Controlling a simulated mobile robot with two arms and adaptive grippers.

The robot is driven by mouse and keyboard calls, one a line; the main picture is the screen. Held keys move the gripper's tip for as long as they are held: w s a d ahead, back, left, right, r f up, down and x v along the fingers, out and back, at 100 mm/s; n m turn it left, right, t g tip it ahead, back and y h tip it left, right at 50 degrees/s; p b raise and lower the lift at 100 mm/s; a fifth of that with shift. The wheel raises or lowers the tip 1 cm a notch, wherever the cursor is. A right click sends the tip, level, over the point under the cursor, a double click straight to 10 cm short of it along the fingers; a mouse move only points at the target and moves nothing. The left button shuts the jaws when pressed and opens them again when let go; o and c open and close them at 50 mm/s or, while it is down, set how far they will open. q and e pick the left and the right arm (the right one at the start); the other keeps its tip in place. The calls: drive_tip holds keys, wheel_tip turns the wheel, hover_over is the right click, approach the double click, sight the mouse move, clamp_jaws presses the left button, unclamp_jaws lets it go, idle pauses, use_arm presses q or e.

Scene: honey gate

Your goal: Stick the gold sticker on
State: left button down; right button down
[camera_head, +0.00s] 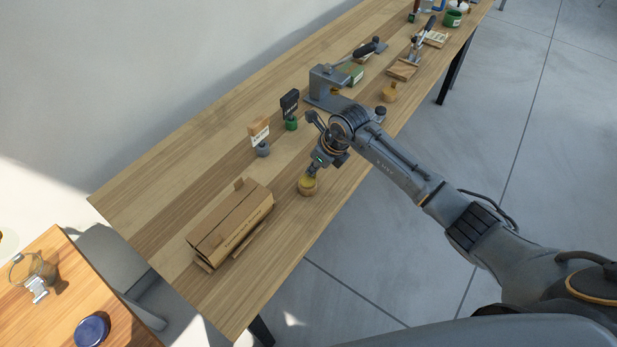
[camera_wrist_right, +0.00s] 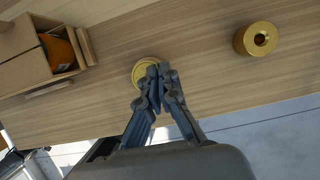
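A small round jar (camera_head: 308,189) with a gold-yellow top stands near the table's front edge. In the right wrist view its round gold top (camera_wrist_right: 143,68) lies under my fingertips. My right gripper (camera_head: 313,171) points down at this top, at it or just above; I cannot tell whether it touches. In the right wrist view the fingers (camera_wrist_right: 159,72) are together, and they cover part of the top. No sticker can be made out between them. My left gripper is not in view.
A cardboard box (camera_head: 232,222) lies left of the jar; an orange-and-dark thing (camera_wrist_right: 58,50) shows inside it. A gold ring-like cylinder (camera_wrist_right: 255,39) stands to the right. Stamps (camera_head: 260,133), a grey press (camera_head: 326,88) and wooden holders (camera_head: 402,69) stand farther back. Bare table separates box and jar.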

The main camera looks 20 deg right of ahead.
drive_tip(key=shift+r+p, duration=2.1)
drive_tip(key=shift+r, duration=1.45)
